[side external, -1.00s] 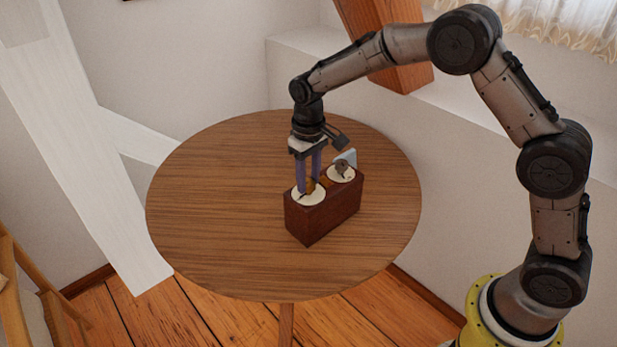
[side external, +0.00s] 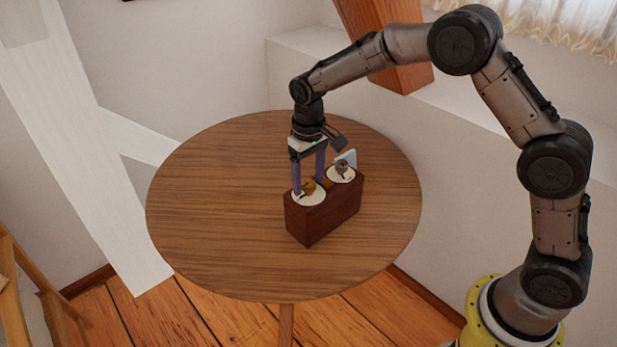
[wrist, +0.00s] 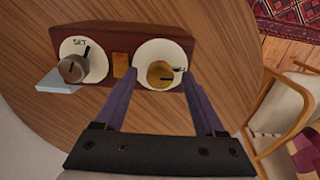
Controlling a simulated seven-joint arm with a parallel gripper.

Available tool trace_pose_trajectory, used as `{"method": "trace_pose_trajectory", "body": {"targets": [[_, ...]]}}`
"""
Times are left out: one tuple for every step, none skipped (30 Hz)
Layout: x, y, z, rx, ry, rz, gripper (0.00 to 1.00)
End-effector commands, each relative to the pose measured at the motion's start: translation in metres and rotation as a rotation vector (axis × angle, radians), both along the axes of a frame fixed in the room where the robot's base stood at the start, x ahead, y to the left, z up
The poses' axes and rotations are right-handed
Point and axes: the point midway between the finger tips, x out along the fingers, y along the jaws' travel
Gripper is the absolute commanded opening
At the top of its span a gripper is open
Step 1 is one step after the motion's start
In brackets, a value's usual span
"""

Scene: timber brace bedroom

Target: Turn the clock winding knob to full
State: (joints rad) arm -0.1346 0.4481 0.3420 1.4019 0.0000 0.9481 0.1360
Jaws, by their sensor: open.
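The clock is a reddish-brown box (side external: 322,221) on the table, with two white dials on top. A brass knob (wrist: 160,74) sits on one dial (wrist: 146,55); it also shows in the side view (side external: 308,186). A black mark and tiny unreadable lettering lie right of the knob in the wrist view. My gripper (side external: 308,188) is open, pointing down, with a purple finger on either side of the brass knob and visible gaps in the wrist view (wrist: 161,80). A grey knob (wrist: 73,68) sits on the other dial, marked "SET".
An orange block (wrist: 121,66) lies between the dials. A pale blue plate (wrist: 59,83) sticks out beside the grey knob. The round wooden table (side external: 220,220) is otherwise clear. A white timber brace (side external: 75,140) stands at the left, and a chair (wrist: 285,100) is beyond the table edge.

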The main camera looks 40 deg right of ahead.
Motion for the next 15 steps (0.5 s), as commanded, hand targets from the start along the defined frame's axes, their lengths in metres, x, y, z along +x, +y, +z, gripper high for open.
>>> {"method": "trace_pose_trajectory", "body": {"targets": [[0.0, 0.0, -0.001, 0.0, 0.001, 0.0, 0.71], [0.0, 0.0, 0.0, 0.0, 0.001, 0.0, 0.71], [0.0, 0.0, 0.0, 0.0, 0.001, 0.0, 0.71], [0.0, 0.0, 0.001, 0.0, 0.001, 0.0, 0.71], [0.0, 0.0, 0.002, 0.0, 0.0, 0.0, 0.71], [0.0, 0.0, 0.005, 0.0, -0.001, 0.0, 0.71], [0.001, 0.0, 0.008, 0.0, -0.002, 0.0, 0.71], [0.001, 0.0, 0.012, 0.0, -0.003, 0.0, 0.71], [0.001, 0.0, 0.018, 0.0, -0.003, 0.0, 0.71], [0.001, 0.0, 0.023, 0.001, -0.005, 0.0, 0.71], [0.001, 0.0, 0.029, 0.001, -0.005, 0.0, 0.71], [0.001, 0.0, 0.037, 0.001, -0.006, 0.0, 0.71], [0.001, 0.0, 0.044, 0.001, -0.005, 0.0, 0.71], [0.001, 0.0, 0.051, 0.001, -0.006, 0.0, 0.71], [0.001, 0.0, 0.06, 0.001, -0.006, 0.0, 0.71]]}}
